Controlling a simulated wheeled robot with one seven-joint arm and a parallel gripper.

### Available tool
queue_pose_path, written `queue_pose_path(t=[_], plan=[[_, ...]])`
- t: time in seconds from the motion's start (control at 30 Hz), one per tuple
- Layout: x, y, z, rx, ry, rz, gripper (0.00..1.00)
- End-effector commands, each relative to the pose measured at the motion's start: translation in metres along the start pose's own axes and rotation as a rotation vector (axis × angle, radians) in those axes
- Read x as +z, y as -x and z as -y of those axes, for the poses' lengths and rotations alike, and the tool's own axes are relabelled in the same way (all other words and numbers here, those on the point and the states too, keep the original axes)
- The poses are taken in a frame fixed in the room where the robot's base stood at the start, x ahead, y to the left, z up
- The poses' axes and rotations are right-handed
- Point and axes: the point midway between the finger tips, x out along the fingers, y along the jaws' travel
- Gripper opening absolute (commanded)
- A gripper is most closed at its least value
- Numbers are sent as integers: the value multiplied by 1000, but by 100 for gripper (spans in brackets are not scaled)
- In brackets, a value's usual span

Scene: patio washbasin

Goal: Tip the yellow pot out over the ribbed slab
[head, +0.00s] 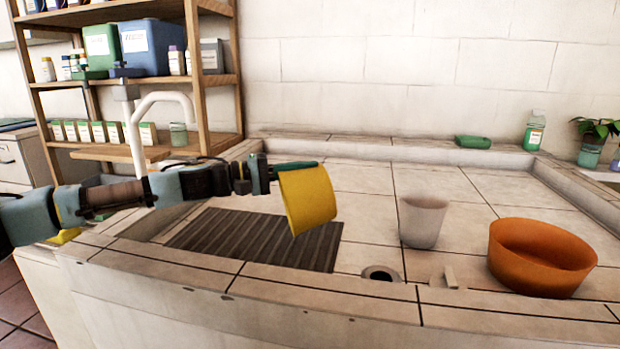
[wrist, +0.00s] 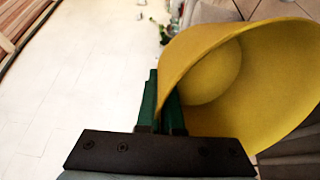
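The yellow pot (head: 308,199) is held above the ribbed slab (head: 255,240), tilted far over onto its side. My gripper (head: 298,166) is shut on the pot's wall near its rim. In the wrist view, the green fingers of my gripper (wrist: 165,102) pinch the rim of the yellow pot (wrist: 250,75). Its inside shows bare yellow, with nothing seen in it. The ribbed slab is dark grey and lies flat in the basin. The pot hides part of it, and nothing shows on the visible part.
A whitish cup (head: 422,222) and an orange bowl (head: 541,257) stand right of the slab. A drain hole (head: 380,274) and a small pale block (head: 449,277) lie near the front ledge. A white tap (head: 137,125) rises at left. A wooden shelf (head: 203,82) stands behind.

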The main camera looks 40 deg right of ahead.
Motion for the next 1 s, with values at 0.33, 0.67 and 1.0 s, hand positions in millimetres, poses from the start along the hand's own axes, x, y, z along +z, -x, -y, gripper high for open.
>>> queue_pose_path(t=[0.33,0.67,1.0], plan=[[0,8,-1,47,-1,-2,0],[0,8,-2,48,-1,-1,0],[0,8,-2,47,-1,-1,0]])
